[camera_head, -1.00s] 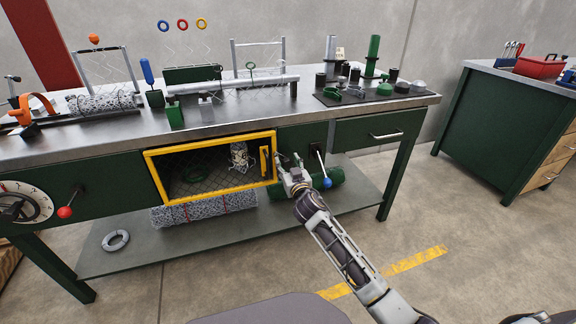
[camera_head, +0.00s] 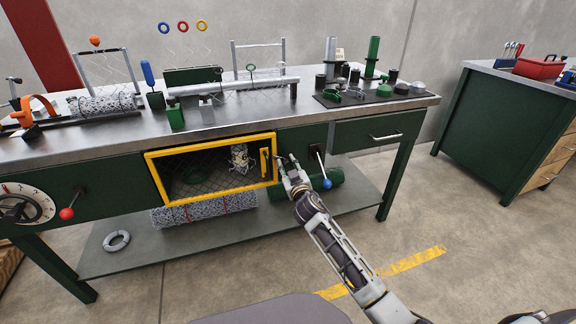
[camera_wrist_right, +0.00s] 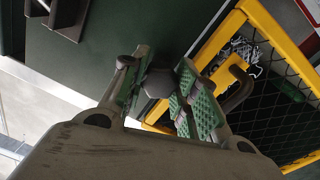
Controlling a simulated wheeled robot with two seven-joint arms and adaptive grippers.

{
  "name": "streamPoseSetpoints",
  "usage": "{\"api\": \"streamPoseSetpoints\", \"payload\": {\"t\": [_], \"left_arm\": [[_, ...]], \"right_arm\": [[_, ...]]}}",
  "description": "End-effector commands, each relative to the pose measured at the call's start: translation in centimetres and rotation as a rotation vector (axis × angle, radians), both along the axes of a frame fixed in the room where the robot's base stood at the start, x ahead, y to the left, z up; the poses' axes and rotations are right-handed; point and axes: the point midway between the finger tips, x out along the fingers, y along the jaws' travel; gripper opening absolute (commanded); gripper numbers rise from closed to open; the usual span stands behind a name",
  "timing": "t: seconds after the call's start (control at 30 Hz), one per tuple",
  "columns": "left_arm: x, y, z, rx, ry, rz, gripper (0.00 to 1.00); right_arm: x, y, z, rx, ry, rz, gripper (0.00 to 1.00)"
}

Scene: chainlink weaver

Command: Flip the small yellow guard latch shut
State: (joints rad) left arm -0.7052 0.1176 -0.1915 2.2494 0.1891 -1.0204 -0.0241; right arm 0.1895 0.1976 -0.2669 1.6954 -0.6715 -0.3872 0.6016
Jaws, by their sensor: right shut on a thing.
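The yellow-framed mesh guard (camera_head: 211,143) closes the front of the opening under the bench top. A yellow handle (camera_head: 265,160) stands at its right side and also shows in the right wrist view (camera_wrist_right: 236,73). My right gripper (camera_head: 288,164) is just right of the guard's right edge. In the wrist view its green-padded fingers (camera_wrist_right: 158,88) are shut on a dark grey hexagonal knob (camera_wrist_right: 158,80) in front of the green panel. I cannot tell whether this knob belongs to the small yellow latch, whose shape is hidden by the fingers. My left gripper is not in view.
A lever with a blue ball (camera_head: 327,184) hangs close to the right of my gripper. A drawer (camera_head: 378,132) is further right. A red-ball lever (camera_head: 66,213) is far left. The floor in front is free.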

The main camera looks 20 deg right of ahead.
Motion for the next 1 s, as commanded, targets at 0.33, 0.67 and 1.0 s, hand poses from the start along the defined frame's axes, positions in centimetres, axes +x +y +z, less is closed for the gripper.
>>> {"api": "streamPoseSetpoints", "payload": {"t": [0.33, 0.67, 1.0], "left_arm": [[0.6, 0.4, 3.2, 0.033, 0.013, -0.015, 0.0], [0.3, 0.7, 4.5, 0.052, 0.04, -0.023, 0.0], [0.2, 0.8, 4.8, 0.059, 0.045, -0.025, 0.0]], "right_arm": [[0.0, 0.0, 0.1, -0.265, -0.008, 0.0, 0.06], [0.0, 0.0, 0.1, -0.468, -0.017, 0.001, 0.06], [0.0, 0.0, 0.0, -0.526, -0.019, 0.001, 0.06]]}}
